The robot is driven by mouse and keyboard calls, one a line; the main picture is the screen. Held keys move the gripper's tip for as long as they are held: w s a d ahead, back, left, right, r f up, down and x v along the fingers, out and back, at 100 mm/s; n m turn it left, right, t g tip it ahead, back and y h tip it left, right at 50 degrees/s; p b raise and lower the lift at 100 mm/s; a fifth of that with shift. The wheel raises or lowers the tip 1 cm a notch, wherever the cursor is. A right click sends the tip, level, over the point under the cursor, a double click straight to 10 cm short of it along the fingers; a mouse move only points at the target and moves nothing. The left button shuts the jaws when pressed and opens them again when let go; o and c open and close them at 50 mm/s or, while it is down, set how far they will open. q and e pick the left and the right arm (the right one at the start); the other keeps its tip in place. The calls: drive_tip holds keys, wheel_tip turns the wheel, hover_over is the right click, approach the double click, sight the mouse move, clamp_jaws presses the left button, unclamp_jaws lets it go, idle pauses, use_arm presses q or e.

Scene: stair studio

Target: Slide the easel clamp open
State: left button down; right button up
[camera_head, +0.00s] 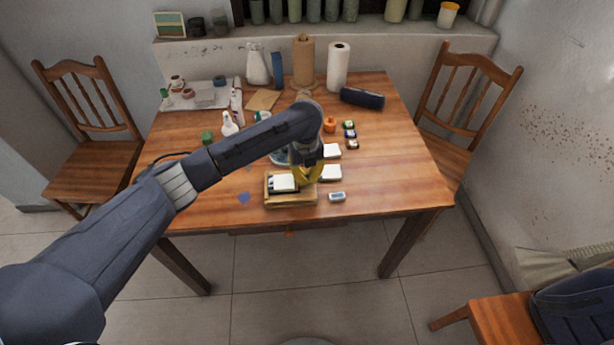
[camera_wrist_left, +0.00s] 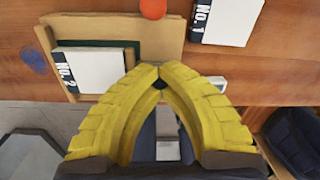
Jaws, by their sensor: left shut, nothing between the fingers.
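The low wooden easel (camera_head: 290,203) lies near the table's front edge, with a white block (camera_head: 283,183) on it. The wrist view shows the easel board (camera_wrist_left: 155,40) and that block, marked NO. 2 (camera_wrist_left: 95,70), over a dark green panel. A round orange piece (camera_wrist_left: 153,8) is at the board's far edge, cut off by the frame; I cannot tell whether it belongs to the clamp. My left gripper (camera_head: 306,180) is above the easel's right part. Its yellow fingers (camera_wrist_left: 160,80) meet at the tips, shut and empty. I cannot tell whether they touch the easel.
White blocks (camera_head: 329,172) lie right of the easel, one marked NO. 1 (camera_wrist_left: 225,18). A small white-and-blue item (camera_head: 337,197) lies at the front. Small jars (camera_head: 350,134), a dark case (camera_head: 362,98) and paper rolls (camera_head: 339,67) stand behind. The table's front right (camera_head: 405,190) is clear.

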idle(0.3)
use_arm(q)
drive_tip(key=shift+w+d+r, duration=0.1)
drive_tip(key=shift+d, duration=0.6)
drive_tip(key=c, duration=2.1)
unclamp_jaws()
drive_tip(key=shift+d, duration=0.1)
drive_tip(key=shift+c, duration=0.2)
drive_tip(key=o, duration=0.5)
wheel_tip(320, 180, up, 12)
drive_tip(key=shift+f, duration=0.1)
